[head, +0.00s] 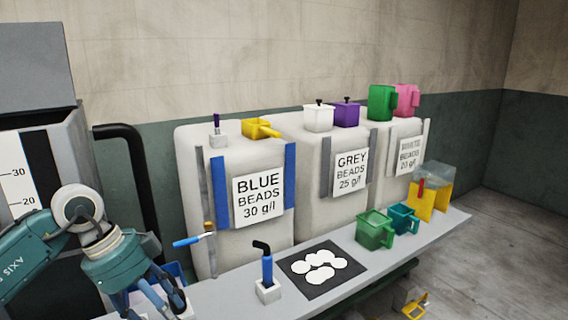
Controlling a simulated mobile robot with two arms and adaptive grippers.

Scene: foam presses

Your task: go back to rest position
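My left gripper (152,298) hangs at the lower left, in front of the near end of the bench, with its fingers pointing down. Its fingertips run close to the bottom edge of the view, and I cannot tell whether they are apart or closed. I make out nothing held in it. A blue box partly shows behind its fingers. My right gripper is not in view.
The grey bench (222,300) carries a blue-handled tool in a white block (267,291), a black mat with white discs (321,268), a green container (375,229) and a teal one (403,218). White bead bins (262,152) stand behind. Open floor (500,260) lies right.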

